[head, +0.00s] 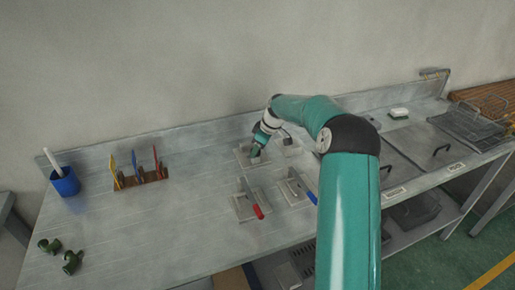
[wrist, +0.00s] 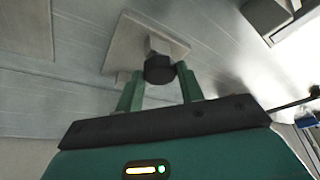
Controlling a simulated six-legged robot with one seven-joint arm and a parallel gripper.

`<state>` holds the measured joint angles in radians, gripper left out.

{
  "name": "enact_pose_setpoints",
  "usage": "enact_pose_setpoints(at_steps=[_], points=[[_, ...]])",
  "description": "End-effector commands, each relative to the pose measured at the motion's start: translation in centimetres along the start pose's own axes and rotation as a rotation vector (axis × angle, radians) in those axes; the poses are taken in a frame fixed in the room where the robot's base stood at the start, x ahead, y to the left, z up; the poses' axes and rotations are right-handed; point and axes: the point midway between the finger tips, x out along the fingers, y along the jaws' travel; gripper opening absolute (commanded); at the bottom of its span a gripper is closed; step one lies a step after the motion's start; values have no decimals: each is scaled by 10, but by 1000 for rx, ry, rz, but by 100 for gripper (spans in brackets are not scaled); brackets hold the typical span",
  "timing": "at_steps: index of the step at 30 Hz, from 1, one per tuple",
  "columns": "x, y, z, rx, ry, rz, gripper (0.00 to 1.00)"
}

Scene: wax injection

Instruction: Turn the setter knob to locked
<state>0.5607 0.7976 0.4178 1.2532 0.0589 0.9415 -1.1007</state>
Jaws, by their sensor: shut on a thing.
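The setter knob is a dark, faceted knob (wrist: 159,69) on a short grey stem, fixed to a pale square plate (wrist: 122,42) in the wrist view. My gripper (wrist: 160,84) has its two green fingers on either side of the knob and is shut on it. In the head view my gripper (head: 256,151) reaches down onto the back-left plate (head: 242,160) on the bench. The knob is mostly hidden there by the gripper. Any locked marking is too small to read.
A red-handled fixture (head: 258,211) and a blue-handled fixture (head: 311,198) stand in front of my gripper. Another small plate (head: 292,151) lies to its right. A tool rack (head: 140,180), a blue cup (head: 66,183) and green parts (head: 72,262) are farther left. Bench between is clear.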

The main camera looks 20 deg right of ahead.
Motion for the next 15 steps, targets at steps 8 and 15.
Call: enact_pose_setpoints(at_steps=[8,15], points=[[0,-1,0,30,0,12,15],[0,-2,-1,140,0,58,15]])
